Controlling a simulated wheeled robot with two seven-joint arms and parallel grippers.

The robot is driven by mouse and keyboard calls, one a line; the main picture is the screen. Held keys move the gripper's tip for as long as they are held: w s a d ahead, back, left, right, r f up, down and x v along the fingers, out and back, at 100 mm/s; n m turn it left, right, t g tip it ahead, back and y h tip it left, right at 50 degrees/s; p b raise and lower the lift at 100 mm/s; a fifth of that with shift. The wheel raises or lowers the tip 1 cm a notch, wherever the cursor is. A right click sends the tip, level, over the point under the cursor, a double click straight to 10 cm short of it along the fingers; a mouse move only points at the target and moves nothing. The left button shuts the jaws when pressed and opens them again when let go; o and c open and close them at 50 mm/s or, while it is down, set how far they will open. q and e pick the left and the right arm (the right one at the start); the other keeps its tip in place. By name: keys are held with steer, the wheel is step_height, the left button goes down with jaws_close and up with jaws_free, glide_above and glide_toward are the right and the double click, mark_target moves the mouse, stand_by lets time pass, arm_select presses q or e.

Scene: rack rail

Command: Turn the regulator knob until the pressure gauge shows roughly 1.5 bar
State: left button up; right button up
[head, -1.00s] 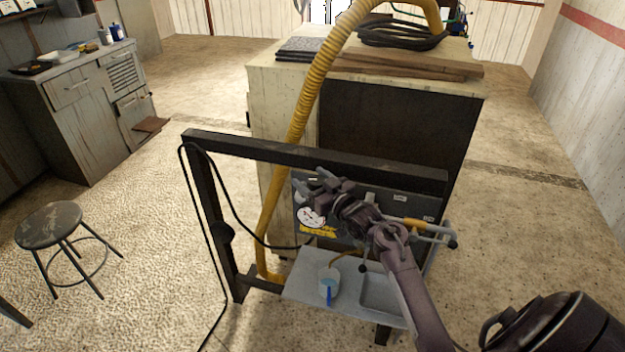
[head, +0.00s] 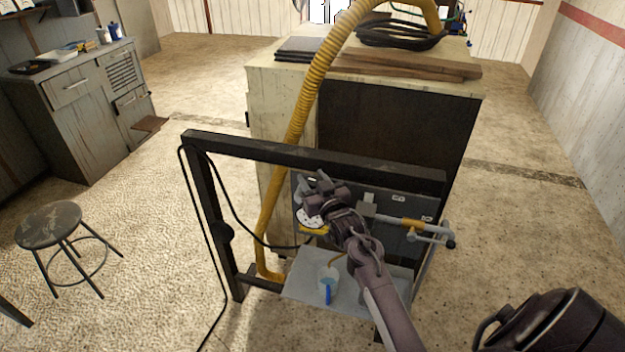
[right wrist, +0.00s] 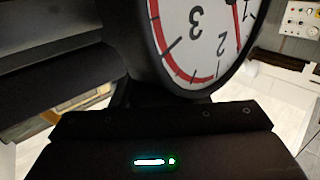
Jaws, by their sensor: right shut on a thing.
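My right gripper (head: 314,183) is at the upper left of the grey panel (head: 385,213), shut on what appears to be the regulator knob. The knob itself is hidden behind the fingers in the head view and cannot be made out in the right wrist view. The pressure gauge (right wrist: 200,40) shows large and cropped at the top of the right wrist view, tilted, with a white face, a red arc and the numbers 3 and 1. A thin red line, likely the needle, runs near the 1. The exact reading is unclear. My left gripper is out of view.
A black frame (head: 300,153) surrounds the panel. A yellow-handled grey fitting (head: 412,223) juts out at its right. A yellow hose (head: 300,125) and black cable hang at the left.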

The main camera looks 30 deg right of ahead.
steer(key=shift+r, duration=0.1)
steer(key=o, duration=1)
steer(key=shift+s, duration=0.1)
steer(key=shift+s+a+f, duration=0.1)
steer(key=shift+s+f, duration=0.1)
steer(key=shift+s, duration=0.15)
steer(key=s, duration=0.2)
steer(key=s+b, duration=0.1)
steer(key=s, duration=0.1)
steer(key=s+a, duration=0.1)
steer(key=s, duration=0.1)
steer(key=shift+s+r+b, duration=0.15)
steer(key=shift+s+b, duration=0.25)
